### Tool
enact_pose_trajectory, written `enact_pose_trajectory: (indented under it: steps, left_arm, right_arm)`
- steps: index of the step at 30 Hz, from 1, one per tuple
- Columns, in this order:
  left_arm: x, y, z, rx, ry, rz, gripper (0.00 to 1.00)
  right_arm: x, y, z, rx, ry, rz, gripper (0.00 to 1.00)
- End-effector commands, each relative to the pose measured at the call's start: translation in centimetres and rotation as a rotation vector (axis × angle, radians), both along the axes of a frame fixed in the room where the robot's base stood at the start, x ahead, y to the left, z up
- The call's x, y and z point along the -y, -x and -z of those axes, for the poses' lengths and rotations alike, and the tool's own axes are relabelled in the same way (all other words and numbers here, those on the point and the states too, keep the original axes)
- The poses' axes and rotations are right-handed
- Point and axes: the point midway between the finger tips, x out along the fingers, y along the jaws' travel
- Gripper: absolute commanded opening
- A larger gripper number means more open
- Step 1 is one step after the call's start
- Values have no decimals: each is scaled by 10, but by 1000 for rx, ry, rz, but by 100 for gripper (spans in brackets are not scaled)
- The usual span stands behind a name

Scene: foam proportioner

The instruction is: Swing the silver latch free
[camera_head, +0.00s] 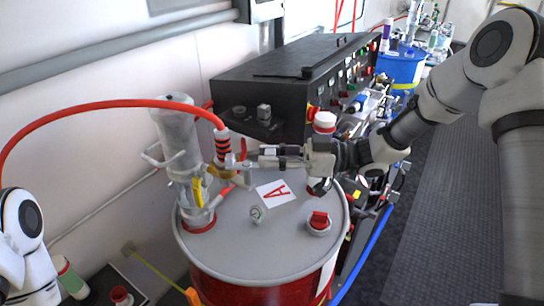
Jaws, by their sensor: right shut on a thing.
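The silver latch (243,150) is a small metal piece beside the hose coupling (223,143), which has red and black rings. The coupling sits at the end of a red hose (120,104), next to the grey pump cylinder (177,137) on the drum. My right gripper (258,159) reaches in from the right above the drum lid and is shut on the silver latch. Its fingers partly hide the latch, so its exact angle is hard to tell. My left gripper is out of view; only part of my left arm shows at the lower left.
A black control box (295,78) stands behind. A blue drum (402,66) is farther back. The floor at right is clear.

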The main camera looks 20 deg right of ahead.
Motion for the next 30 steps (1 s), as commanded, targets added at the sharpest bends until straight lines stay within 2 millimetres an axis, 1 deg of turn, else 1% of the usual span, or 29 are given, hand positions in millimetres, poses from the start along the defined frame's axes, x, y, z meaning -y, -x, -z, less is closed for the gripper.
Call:
enact_pose_trajectory:
  steps: [5,15,21,30]
  left_arm:
    - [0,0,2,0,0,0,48]
    - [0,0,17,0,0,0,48]
    - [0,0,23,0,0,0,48]
    - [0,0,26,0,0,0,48]
  right_arm:
    - [2,-9,3,2,6,-167,0]
    - [1,-22,5,-1,5,-452,0]
    - [0,-27,4,-2,4,-559,0]
    - [0,-30,2,-3,2,-621,0]
